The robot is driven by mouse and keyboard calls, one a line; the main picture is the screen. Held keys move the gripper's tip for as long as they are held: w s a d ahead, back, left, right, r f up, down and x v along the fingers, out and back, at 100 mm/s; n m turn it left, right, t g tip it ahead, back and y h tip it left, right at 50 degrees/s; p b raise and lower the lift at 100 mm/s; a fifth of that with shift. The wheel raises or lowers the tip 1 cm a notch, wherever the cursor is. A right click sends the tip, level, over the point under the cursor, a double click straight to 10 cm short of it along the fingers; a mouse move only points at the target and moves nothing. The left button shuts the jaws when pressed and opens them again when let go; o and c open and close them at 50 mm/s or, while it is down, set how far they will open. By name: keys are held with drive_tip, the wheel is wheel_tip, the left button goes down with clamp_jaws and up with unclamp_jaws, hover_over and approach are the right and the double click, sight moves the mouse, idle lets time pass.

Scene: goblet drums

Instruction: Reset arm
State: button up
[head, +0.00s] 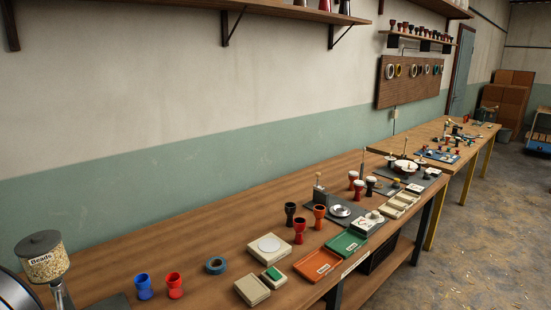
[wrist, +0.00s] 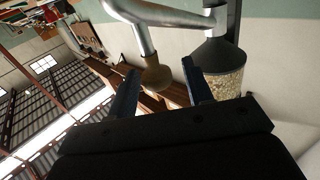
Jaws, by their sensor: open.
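My gripper (wrist: 160,68) shows in the wrist view with its two dark blue fingers spread apart and nothing clamped between them. A brown rounded knob (wrist: 153,80) on the end of a bent metal bar (wrist: 160,14) appears between the fingers. I cannot tell its distance from them. The wrist view is strongly tilted. I cannot make out my gripper in the head view.
The bead dispenser (head: 42,265) stands at the lower left and appears close to the right finger in the wrist view (wrist: 222,80). The workbench (head: 190,250) carries blue and red goblets, an orange tray (head: 317,264) and a green tray (head: 346,243).

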drive_tip(key=s, duration=1.7)
drive_tip(key=w, duration=1.7)
drive_tip(key=shift+w, duration=0.1)
drive_tip(key=shift+w+d+n+y, duration=0.5)
drive_tip(key=shift+d+n+y, duration=0.15)
drive_tip(key=shift+y, duration=0.45)
